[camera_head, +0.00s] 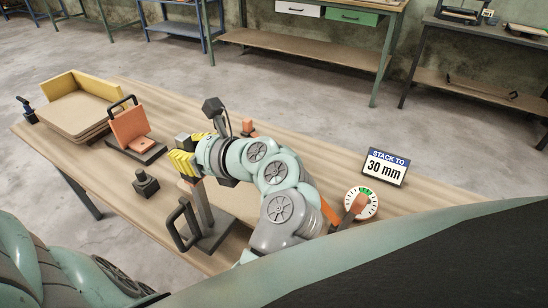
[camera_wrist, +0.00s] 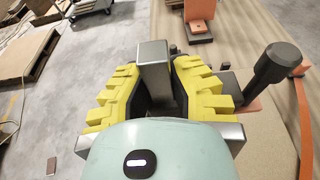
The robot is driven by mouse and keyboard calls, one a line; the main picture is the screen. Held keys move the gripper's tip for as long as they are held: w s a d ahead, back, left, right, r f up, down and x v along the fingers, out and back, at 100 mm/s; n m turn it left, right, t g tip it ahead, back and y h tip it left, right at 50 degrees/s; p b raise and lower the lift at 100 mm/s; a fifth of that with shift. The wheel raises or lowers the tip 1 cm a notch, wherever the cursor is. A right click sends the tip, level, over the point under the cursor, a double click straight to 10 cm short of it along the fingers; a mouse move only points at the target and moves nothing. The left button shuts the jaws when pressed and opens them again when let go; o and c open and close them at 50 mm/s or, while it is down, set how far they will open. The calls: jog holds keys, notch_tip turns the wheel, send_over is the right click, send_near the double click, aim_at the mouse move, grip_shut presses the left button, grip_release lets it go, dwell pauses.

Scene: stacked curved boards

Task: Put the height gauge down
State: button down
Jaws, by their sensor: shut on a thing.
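My gripper (camera_head: 184,158) has yellow ribbed fingers, which also show in the wrist view (camera_wrist: 158,88). They are shut on a square grey metal post (camera_wrist: 153,62), which appears to be the height gauge. In the head view, a grey post (camera_head: 204,208) on a dark flat base (camera_head: 212,239) stands upright below the gripper, and appears to be the same thing. A black loop handle (camera_head: 180,227) is beside it. The fingers hide part of the post. I cannot tell whether the base touches the table.
On the wooden table (camera_head: 300,150) are stacked boards in a yellow-edged holder (camera_head: 75,112), an orange plate with a black handle (camera_head: 130,124), a black knob block (camera_head: 146,183), a dial (camera_head: 366,190) and a "STACK TO 30 mm" sign (camera_head: 385,167). A thin dark upright stands behind my gripper.

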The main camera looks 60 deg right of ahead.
notch_tip(320, 180, down, 4)
jog(key=shift+a+r+b, duration=0.1)
jog(key=shift+r+b, duration=0.15)
jog(key=shift+b, duration=0.4)
jog(key=shift+r, duration=0.1)
jog(key=c, duration=1)
grip_release()
jog(key=shift+f, duration=0.2)
